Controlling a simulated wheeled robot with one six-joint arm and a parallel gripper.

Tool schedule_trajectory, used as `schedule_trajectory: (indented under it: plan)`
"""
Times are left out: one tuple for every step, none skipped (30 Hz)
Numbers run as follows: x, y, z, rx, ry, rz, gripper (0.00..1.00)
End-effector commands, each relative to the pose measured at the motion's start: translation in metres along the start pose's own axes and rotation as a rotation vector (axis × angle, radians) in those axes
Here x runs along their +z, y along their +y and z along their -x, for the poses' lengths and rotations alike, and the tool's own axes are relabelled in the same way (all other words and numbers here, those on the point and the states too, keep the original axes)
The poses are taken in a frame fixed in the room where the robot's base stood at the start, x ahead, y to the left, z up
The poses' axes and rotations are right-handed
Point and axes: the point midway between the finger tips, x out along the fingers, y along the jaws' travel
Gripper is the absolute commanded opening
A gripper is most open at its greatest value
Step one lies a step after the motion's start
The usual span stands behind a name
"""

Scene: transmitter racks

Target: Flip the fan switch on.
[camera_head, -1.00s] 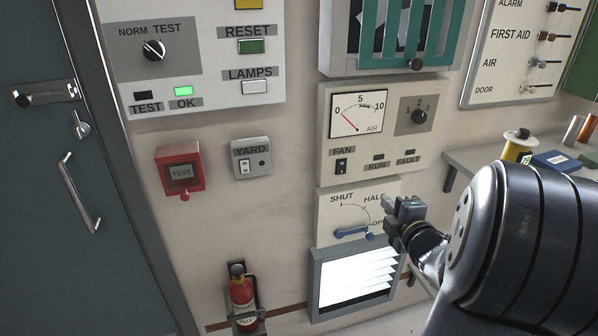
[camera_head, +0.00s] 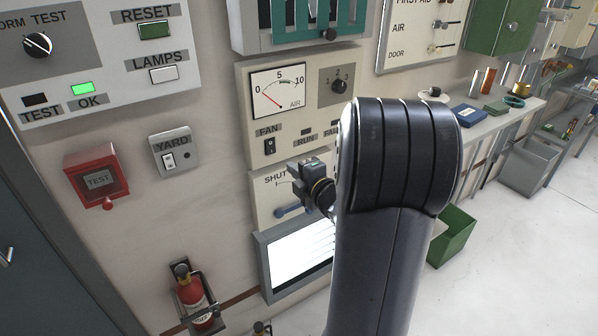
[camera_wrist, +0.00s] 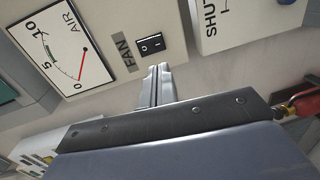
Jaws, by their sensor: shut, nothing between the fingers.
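The fan switch (camera_head: 269,146) is a small black rocker under the FAN label, on the cream panel (camera_head: 254,112) with the AIR gauge. In the wrist view the fan switch (camera_wrist: 150,43) shows with its markings, just beyond my fingertips. My gripper (camera_head: 298,168) is shut and empty, in front of the panel's lower edge, below and right of the switch in the head view. In the wrist view my gripper's fingers (camera_wrist: 158,70) lie together, pointing at the switch; I cannot tell whether they touch it. My arm hides the panel's right part.
Below the panel is a SHUT lever plate (camera_head: 262,190) with a blue handle, above a bright louvred vent (camera_head: 297,252). A YARD switch box (camera_head: 174,152) and a red TEST box (camera_head: 95,172) are at left. A fire extinguisher (camera_head: 196,297) hangs low.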

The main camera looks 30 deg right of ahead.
Motion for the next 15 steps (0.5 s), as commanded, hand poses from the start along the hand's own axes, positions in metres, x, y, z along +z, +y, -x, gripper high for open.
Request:
schedule_trajectory:
  plan:
    - [-0.001,0.001,-0.011,-0.002,0.005,0.0,0.0]
    - [-0.001,0.001,-0.016,-0.002,0.004,-0.002,0.0]
    - [-0.001,0.001,-0.024,-0.001,0.005,-0.001,0.0]
    - [-0.002,0.001,-0.03,-0.002,0.004,-0.001,0.0]
    - [-0.001,0.001,-0.035,-0.002,0.003,0.0,0.0]
    - [-0.001,0.001,-0.043,-0.002,0.004,-0.001,0.0]
    - [-0.001,0.001,-0.048,-0.001,0.003,-0.001,0.0]
    - [-0.001,0.001,-0.053,-0.002,0.003,-0.002,0.0]
    - [-0.001,0.002,-0.06,-0.001,0.003,-0.001,0.0]
    - [-0.001,0.002,-0.064,-0.001,0.003,-0.001,0.0]
    - [-0.001,0.002,-0.068,-0.001,0.002,-0.001,0.0]
    - [-0.001,0.001,-0.073,-0.001,0.002,0.0,0.0]
    - [-0.001,0.001,-0.076,-0.002,0.002,0.0,0.0]
    - [-0.001,0.001,-0.08,-0.002,0.001,-0.001,0.0]
    - [-0.001,0.001,-0.083,-0.001,0.001,-0.001,0.0]
